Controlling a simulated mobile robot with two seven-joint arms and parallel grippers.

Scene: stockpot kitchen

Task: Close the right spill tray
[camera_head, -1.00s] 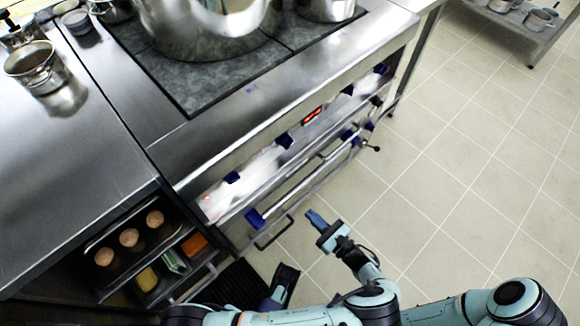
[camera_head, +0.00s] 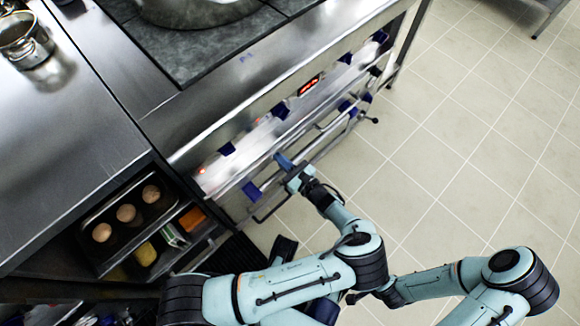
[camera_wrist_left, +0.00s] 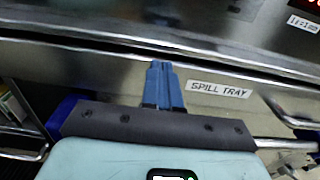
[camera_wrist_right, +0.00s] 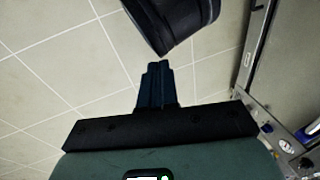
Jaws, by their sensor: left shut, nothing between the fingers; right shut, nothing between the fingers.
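The steel front of a spill tray (camera_wrist_left: 110,72), labelled SPILL TRAY (camera_wrist_left: 219,89), lies before my left gripper (camera_wrist_left: 164,72) in the left wrist view. A narrow dark gap runs along its top. I cannot tell whether this is the right tray. In the head view my left gripper (camera_head: 281,160) is at the stove front, just below the knob panel; its fingers are shut and empty, and contact is unclear. My right gripper (camera_wrist_right: 155,72) is shut and empty in the right wrist view, over the floor; my left arm hides its fingers in the head view.
The stove's knob panel (camera_head: 262,138) has several blue knobs and a red display. A rail and handles run below it. An open oven-side shelf (camera_head: 160,225) at left holds eggs and packets. Tiled floor (camera_head: 460,150) is free to the right.

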